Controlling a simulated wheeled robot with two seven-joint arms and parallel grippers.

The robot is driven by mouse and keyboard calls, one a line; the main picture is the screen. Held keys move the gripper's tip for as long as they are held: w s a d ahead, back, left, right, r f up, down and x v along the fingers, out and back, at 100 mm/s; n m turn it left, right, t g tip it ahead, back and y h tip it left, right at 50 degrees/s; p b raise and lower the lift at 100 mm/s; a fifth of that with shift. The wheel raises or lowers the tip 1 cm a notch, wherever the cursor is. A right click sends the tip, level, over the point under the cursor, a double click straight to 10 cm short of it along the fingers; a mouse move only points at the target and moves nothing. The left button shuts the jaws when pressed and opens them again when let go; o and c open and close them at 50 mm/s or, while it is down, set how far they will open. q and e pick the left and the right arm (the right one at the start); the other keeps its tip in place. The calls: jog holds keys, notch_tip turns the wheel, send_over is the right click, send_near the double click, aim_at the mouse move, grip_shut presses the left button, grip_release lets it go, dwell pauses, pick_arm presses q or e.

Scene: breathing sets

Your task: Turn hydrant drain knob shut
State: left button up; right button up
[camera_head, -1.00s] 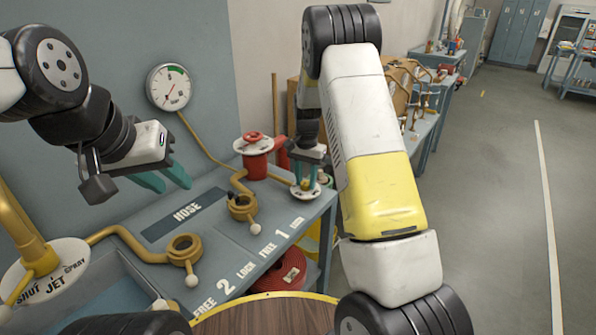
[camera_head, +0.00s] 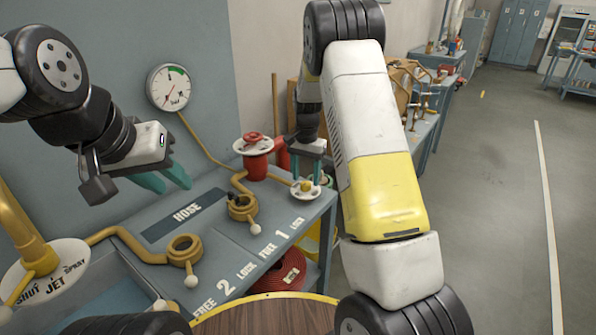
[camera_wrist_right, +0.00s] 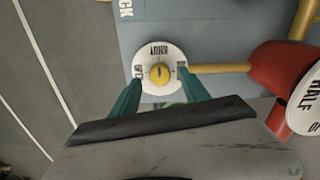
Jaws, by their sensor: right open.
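The drain knob is a small yellow knob (camera_head: 305,186) on a round white dial at the bench's right end, beside the red hydrant (camera_head: 256,160). In the right wrist view the yellow knob (camera_wrist_right: 159,73) sits mid-dial, with "SHUT" printed on the dial's upper part. My right gripper (camera_head: 308,179) is open above the dial. In the wrist view its green fingers stand apart on either side of the knob's near side, and I see no contact. My left gripper (camera_head: 170,182) hangs over the bench's left part, its green fingers apart and empty.
Yellow hose couplings with white-ball levers (camera_head: 185,250) and a second coupling (camera_head: 242,208) lie on the grey bench. A gauge (camera_head: 169,87) hangs on the wall. A shut-jet-spray dial (camera_head: 45,270) is at left. A red hose reel (camera_head: 285,275) is below. Floor at right is clear.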

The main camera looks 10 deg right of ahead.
aim_at(306, 184)
notch_tip(306, 184, up, 6)
jog(key=shift+f, duration=0.1)
dwell(0.4)
jog(key=s+r+n+t+y, duration=0.2)
jog(key=s+r+n+t, duration=0.1)
jog(key=s+r, duration=1.25)
jog(key=s+r+n+t, duration=0.2)
jog(key=s+n+t, duration=0.1)
jog(key=s, duration=1.4)
jog(key=shift+a+n, duration=0.2)
jog(key=shift+n, duration=0.6)
